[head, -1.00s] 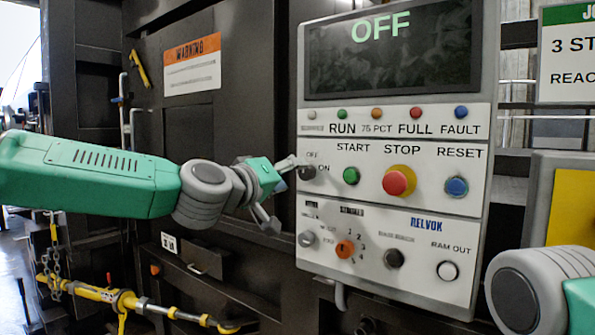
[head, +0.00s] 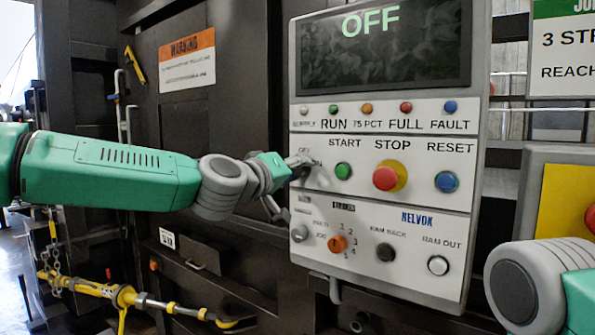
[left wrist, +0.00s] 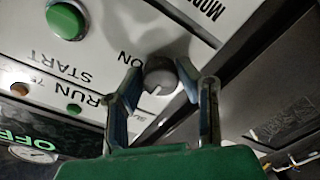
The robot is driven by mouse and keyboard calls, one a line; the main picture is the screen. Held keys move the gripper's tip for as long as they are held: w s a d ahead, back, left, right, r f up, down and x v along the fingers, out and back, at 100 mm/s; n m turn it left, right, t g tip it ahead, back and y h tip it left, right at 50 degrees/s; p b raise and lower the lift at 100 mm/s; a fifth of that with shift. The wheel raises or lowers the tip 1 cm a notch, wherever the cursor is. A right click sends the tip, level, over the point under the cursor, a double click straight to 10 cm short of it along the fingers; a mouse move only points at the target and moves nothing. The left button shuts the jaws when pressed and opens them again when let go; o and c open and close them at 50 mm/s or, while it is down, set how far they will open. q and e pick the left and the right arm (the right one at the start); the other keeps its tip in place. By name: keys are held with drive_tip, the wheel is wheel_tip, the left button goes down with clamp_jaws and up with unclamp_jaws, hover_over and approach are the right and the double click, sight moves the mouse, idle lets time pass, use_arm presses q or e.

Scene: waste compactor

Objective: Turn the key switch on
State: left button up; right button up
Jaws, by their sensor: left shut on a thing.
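The key switch is a small round grey knob with a light line across its face. It shows in the left wrist view (left wrist: 160,77), upside down, beside the printed word ON. My left gripper (left wrist: 158,84) has one finger on each side of this knob and is shut on it. The screen (head: 385,45) at the top of the panel reads OFF. My right gripper is not in view.
To the right of the switch are the green START button (head: 343,171), red STOP button (head: 386,178) and blue RESET button (head: 446,182). An orange selector (head: 338,243) and a grey knob (head: 299,233) sit below. A yellow board (head: 568,200) stands at the right.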

use_arm(q)
drive_tip(key=shift+m, duration=0.3)
drive_tip(key=m+b, duration=0.2)
drive_tip(key=m, duration=0.3)
drive_tip(key=shift+f+m, duration=0.1)
drive_tip(key=shift+m, duration=0.2)
drive_tip(key=m+b, duration=0.1)
drive_tip(key=m, duration=0.4)
drive_tip(key=shift+m+h, duration=0.3)
drive_tip(key=shift+m, duration=0.1)
drive_tip(key=o, duration=1.1)
drive_tip(key=shift+o, duration=0.2)
